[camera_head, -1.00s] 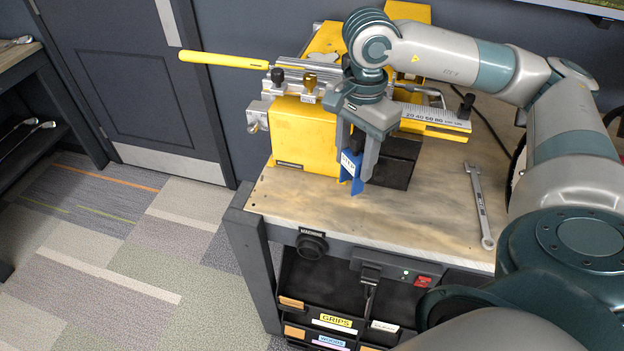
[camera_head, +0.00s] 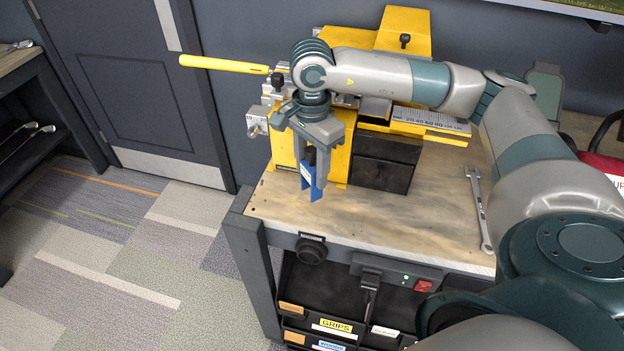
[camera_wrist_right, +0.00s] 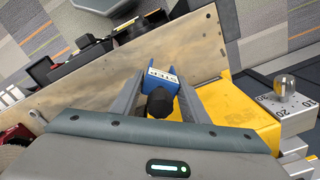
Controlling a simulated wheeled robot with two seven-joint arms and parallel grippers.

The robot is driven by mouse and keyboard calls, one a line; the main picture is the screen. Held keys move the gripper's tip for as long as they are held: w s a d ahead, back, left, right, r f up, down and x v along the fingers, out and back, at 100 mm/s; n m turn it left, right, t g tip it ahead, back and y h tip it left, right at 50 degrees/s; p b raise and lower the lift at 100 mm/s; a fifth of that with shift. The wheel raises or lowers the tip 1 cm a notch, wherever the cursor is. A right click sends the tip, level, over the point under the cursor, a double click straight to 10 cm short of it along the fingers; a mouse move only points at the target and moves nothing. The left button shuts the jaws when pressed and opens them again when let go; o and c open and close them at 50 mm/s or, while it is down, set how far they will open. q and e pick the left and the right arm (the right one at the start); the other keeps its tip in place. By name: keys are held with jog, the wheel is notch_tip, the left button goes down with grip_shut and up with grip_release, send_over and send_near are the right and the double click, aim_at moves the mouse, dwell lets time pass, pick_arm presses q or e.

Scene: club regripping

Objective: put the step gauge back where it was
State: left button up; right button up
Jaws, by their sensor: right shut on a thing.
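The step gauge is a small blue piece with a white label and a dark knob. It (camera_head: 312,187) hangs upright between the fingers of my right gripper (camera_head: 312,188), above the left part of the wooden bench top (camera_head: 380,220). In the right wrist view the blue gauge (camera_wrist_right: 158,76) sits between the two grey fingers, with the black knob towards the camera. My right gripper is shut on it. The yellow machine (camera_head: 283,145) stands just behind the gripper, and my arm hides part of it. My left gripper is not in view.
A wrench (camera_head: 479,208) lies on the bench's right side. A long yellow bar (camera_head: 223,64) sticks out left from the machine. A dark block (camera_head: 385,163) stands on the bench beside the machine.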

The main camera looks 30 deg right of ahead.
aim_at(312, 149)
jog(key=shift+f+b, duration=0.45)
jog(key=shift+f, duration=1.45)
jog(key=shift+f, duration=0.15)
jog(key=o, duration=1.2)
jog(key=shift+o, duration=0.2)
jog(key=shift+r, duration=0.3)
notch_tip(312, 149, up, 12)
jog(key=p, duration=0.4)
jog(key=shift+f, duration=0.1)
